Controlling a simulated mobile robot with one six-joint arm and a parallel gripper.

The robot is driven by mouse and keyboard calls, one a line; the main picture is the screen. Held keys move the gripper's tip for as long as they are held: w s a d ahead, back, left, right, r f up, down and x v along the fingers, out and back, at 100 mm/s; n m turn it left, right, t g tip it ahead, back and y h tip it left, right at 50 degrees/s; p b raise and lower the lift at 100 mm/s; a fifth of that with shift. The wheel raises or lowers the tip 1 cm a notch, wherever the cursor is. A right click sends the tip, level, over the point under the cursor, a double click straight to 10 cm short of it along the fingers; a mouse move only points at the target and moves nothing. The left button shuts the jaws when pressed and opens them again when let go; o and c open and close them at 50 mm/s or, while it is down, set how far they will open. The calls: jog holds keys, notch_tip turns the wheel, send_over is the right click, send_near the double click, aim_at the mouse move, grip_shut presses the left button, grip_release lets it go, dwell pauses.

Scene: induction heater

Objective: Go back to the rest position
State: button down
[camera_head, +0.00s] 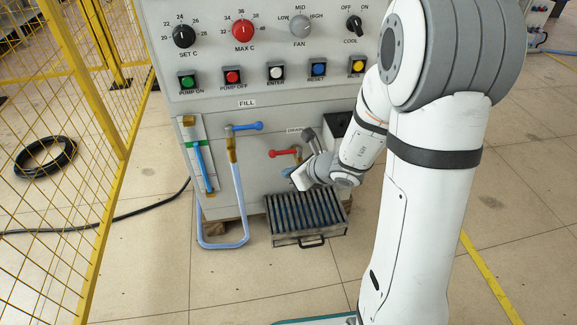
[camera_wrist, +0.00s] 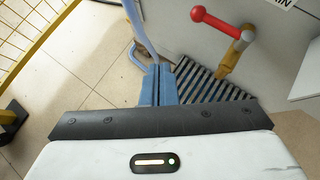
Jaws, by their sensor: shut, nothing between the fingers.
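My gripper (camera_head: 288,172) is low in front of the grey machine panel, just below the red-handled drain valve (camera_head: 284,153) and above the slatted drain grate (camera_head: 305,213). In the wrist view my gripper (camera_wrist: 158,70) has its two blue-grey fingers together with nothing between them. There the red valve handle (camera_wrist: 213,21) is to the right of the fingers and looks apart from them. The grate (camera_wrist: 190,80) shows behind and to the right of the fingers.
The control panel (camera_head: 270,45) with knobs and buttons is above. A blue-handled fill valve (camera_head: 245,127) and a clear hose (camera_head: 242,205) are left of my gripper. A yellow mesh fence (camera_head: 60,130) stands at the left. A black cable lies on the floor.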

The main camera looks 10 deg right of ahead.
jog(key=shift+s+r, duration=0.3)
jog(key=shift+s, duration=0.1)
jog(key=s+a+r+n+g+p, duration=0.1)
jog(key=s+r+n+p, duration=0.4)
jog(key=r, duration=0.3)
jog(key=s+a+r+n+g+p, duration=0.1)
jog(key=s+r+n+g+p, duration=0.1)
jog(key=r+n+p, duration=0.55)
jog(key=s+a+r+n+g+p, duration=0.1)
jog(key=s+r+n+p, duration=0.3)
jog(key=r, duration=0.6)
jog(key=s+d+r+n+h+p, duration=0.3)
jog(key=s+d+r+n+p, duration=0.1)
jog(key=r+p, duration=0.4)
jog(key=s+d+r+n+g+h+p, duration=0.1)
jog(key=s+d+r+n+h+p, duration=0.2)
jog(key=r, duration=0.8)
jog(key=s+d+n+p, duration=0.2)
jog(key=d+n+p, duration=0.2)
jog(key=p, duration=0.1)
jog(key=shift+s+r+h, duration=0.15)
jog(key=shift+h, duration=0.25)
